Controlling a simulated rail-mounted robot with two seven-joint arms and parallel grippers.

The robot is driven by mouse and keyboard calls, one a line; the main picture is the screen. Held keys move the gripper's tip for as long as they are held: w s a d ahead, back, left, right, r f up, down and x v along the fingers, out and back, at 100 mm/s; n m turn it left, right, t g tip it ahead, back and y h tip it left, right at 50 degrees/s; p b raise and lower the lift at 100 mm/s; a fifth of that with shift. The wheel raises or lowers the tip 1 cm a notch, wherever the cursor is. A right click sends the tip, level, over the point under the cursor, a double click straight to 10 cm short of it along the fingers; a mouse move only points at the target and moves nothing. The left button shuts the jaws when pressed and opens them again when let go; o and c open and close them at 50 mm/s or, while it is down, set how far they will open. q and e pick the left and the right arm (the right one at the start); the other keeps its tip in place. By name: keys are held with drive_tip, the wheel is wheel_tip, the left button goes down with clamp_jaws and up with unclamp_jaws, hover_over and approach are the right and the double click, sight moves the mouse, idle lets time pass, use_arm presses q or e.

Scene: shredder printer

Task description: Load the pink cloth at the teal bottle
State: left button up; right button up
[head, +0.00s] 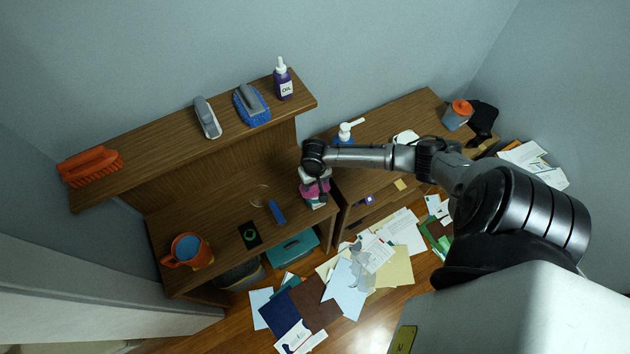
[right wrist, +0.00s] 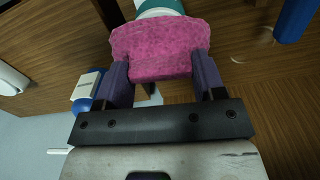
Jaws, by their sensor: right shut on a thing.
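The pink cloth (right wrist: 160,48) is a speckled, thick pad held between the two purple-grey fingers of my right gripper (right wrist: 161,78). In the head view my right gripper (head: 315,186) holds the cloth (head: 312,190) at the right end of the wooden desk. A teal and white round thing (right wrist: 158,5) shows just beyond the cloth at the top of the right wrist view. It looks like the teal bottle, but the cloth and frame edge hide most of it. I cannot tell whether the cloth touches it. My left gripper is out of view.
A blue bottle with a white pump (head: 345,133) stands on the right-hand cabinet. A blue block (head: 277,212), a black device (head: 249,235) and an orange mug (head: 188,252) are on the desk. The shelf (head: 160,150) above holds brushes and an oil bottle (head: 283,82). Papers litter the floor.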

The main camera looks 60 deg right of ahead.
drive_tip(key=shift+f, duration=0.1)
idle(0.6)
drive_tip(key=shift+f, duration=0.4)
idle(0.3)
idle(0.6)
drive_tip(key=shift+f, duration=0.1)
idle(0.6)
idle(0.9)
drive_tip(key=shift+p, duration=0.3)
wheel_tip(320, 180, up, 3)
drive_tip(key=p, duration=0.3)
drive_tip(key=shift+f, duration=0.15)
wheel_tip(320, 180, up, 4)
drive_tip(key=p, duration=0.5)
drive_tip(key=shift+r, duration=0.25)
